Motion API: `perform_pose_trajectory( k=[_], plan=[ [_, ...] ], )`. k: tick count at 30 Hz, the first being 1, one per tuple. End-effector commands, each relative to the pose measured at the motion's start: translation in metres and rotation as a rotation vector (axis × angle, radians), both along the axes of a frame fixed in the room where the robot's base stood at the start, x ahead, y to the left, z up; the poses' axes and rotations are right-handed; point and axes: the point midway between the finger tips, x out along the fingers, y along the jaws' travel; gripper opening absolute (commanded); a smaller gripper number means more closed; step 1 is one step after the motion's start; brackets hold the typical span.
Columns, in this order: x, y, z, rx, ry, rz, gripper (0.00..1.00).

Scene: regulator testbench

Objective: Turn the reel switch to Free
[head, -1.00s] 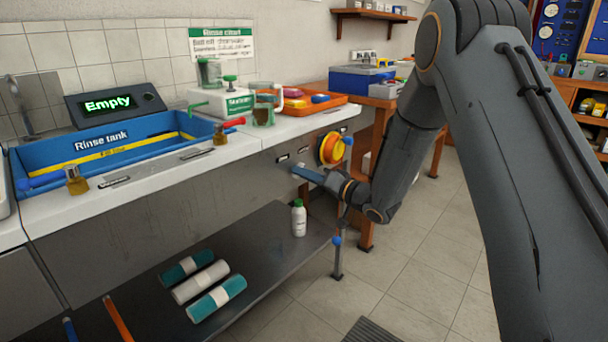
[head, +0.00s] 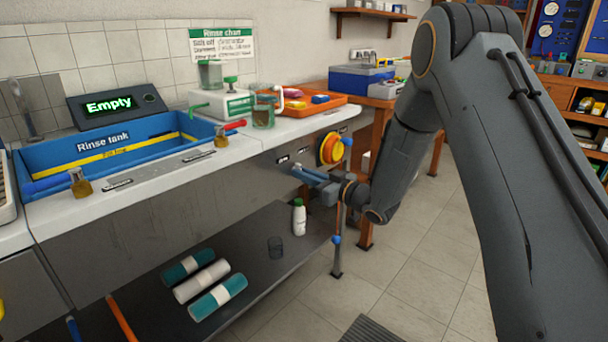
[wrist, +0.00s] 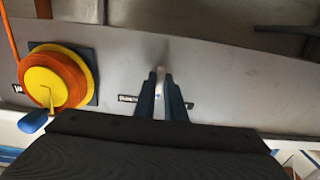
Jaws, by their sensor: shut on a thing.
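The hose reel (head: 330,148), orange and yellow with a blue crank handle, is on the grey front panel below the right end of the counter. It also shows at the left of the wrist view (wrist: 57,77). My gripper (head: 302,172) is at the panel, left of the reel in the head view. In the wrist view its blue fingers (wrist: 161,80) are shut on a small pale part, the reel switch (wrist: 161,72). The fingers hide most of the switch, so I cannot tell its setting. Small labels (wrist: 128,98) sit beside the fingers, too small to read.
The counter's front edge (head: 240,158) runs above my gripper. An orange tray (head: 335,102) stands above.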

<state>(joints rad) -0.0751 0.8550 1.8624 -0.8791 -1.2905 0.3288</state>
Motion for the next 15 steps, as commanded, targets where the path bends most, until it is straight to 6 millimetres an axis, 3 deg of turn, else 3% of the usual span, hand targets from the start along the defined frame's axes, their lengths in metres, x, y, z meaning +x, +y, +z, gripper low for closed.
perform_pose_trajectory(
  k=[15],
  plan=[
    [0.0006,-0.0011,-0.0002,-0.295,-0.378,-0.001,0.0]
  ],
)
